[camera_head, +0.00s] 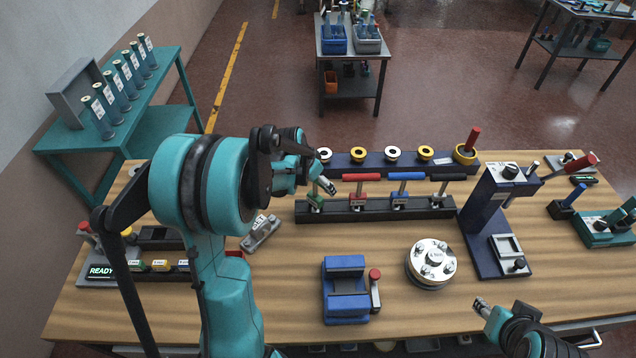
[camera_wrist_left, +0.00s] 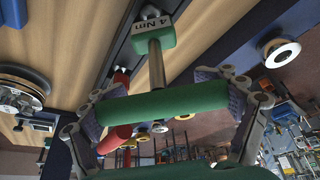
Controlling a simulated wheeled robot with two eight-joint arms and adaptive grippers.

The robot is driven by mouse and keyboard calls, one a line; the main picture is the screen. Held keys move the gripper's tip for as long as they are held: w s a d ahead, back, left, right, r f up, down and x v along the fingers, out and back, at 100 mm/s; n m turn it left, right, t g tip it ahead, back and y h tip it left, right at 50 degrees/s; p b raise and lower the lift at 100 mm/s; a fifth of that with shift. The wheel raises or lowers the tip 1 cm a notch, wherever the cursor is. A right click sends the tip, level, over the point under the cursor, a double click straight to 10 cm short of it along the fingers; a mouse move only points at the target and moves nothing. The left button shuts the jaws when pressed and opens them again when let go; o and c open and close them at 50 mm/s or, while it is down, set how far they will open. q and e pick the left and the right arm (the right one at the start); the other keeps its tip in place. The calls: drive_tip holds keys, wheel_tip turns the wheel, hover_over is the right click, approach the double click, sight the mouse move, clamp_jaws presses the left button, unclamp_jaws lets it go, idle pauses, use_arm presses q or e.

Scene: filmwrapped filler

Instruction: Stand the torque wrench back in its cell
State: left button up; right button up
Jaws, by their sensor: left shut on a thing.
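The torque wrench with a green T-handle (camera_wrist_left: 165,102) is in my left gripper (camera_wrist_left: 162,100), with one finger pad at each end of the handle. Its grey shaft leads to a green block marked 4 Nm (camera_wrist_left: 153,36). In the head view this green block (camera_head: 315,200) is at the left end of the black rack (camera_head: 385,214); I cannot tell whether it is fully seated. My left gripper (camera_head: 318,182) is above that end and partly hides the handle. Red (camera_head: 361,177), blue (camera_head: 407,176) and black-handled (camera_head: 454,177) wrenches stand in the rack. My right gripper (camera_head: 484,307) is low at right, its jaws unclear.
A dark blue rail with ringed holes (camera_head: 374,168) lies behind the rack. A blue vise-like block (camera_head: 345,288), a round metal flange (camera_head: 431,262) and a dark blue press (camera_head: 484,221) stand on the table. A grey metal piece (camera_head: 260,232) lies left of the rack.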

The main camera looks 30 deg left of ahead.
use_arm(q)
drive_tip(key=o, duration=1.3)
drive_tip(key=shift+f, duration=0.1)
drive_tip(key=shift+r, duration=0.2)
drive_tip(key=p+v, duration=0.2)
drive_tip(key=v, duration=0.9)
drive_tip(key=s+d+r+n+t+y, duration=0.1)
drive_tip(key=s+d+r+n+t, duration=0.1)
drive_tip(key=s+d, duration=1.4)
drive_tip(key=shift+d+r+n+t, duration=0.15)
drive_tip(key=shift+r+n+t, duration=0.15)
drive_tip(key=shift+r+t, duration=0.15)
